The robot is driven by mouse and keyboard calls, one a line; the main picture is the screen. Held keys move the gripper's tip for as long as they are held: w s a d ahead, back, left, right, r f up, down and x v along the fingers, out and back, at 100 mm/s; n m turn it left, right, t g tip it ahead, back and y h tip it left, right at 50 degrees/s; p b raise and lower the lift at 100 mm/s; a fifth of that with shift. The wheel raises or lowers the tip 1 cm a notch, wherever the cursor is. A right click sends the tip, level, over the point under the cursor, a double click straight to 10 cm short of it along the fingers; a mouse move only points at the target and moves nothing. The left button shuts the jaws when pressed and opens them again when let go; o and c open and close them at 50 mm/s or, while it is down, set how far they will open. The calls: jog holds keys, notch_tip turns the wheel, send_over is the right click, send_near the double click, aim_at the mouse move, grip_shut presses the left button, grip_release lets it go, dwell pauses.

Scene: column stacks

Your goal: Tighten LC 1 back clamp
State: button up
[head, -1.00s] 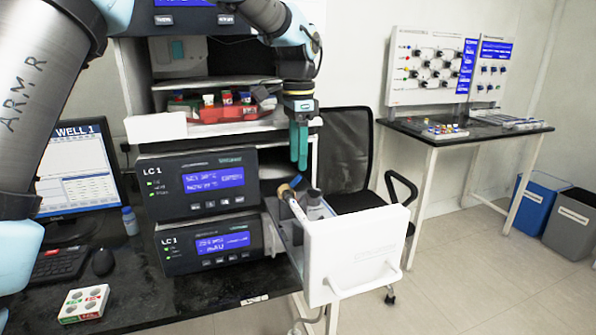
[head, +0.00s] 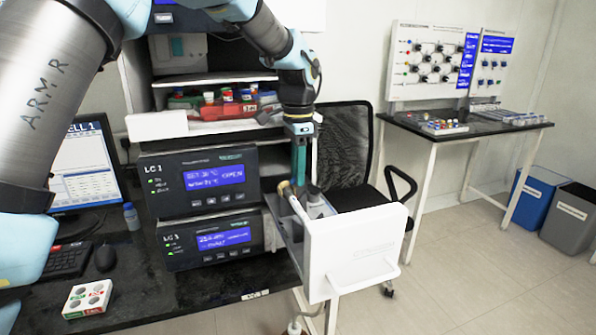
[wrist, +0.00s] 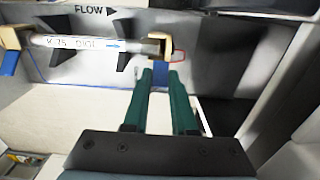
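The LC 1 drawer (head: 355,250) is pulled out, with its white front towards me. In the wrist view a pale column (wrist: 90,43) with a label and a blue arrow lies in it, held by a tan clamp at each end. The back clamp (wrist: 165,45) has a blue lever (wrist: 160,76). My gripper (wrist: 160,78) is over this clamp, its green fingertips on either side of the lever. I cannot tell whether they press on it. In the head view my gripper (head: 299,180) reaches down at the drawer's back end, and its fingers hide the lever.
The left clamp (wrist: 10,42) shows at the wrist view's edge. The LC 1 units (head: 205,183) are left of the drawer. A chair (head: 345,160) stands behind it.

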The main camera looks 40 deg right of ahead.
grip_shut()
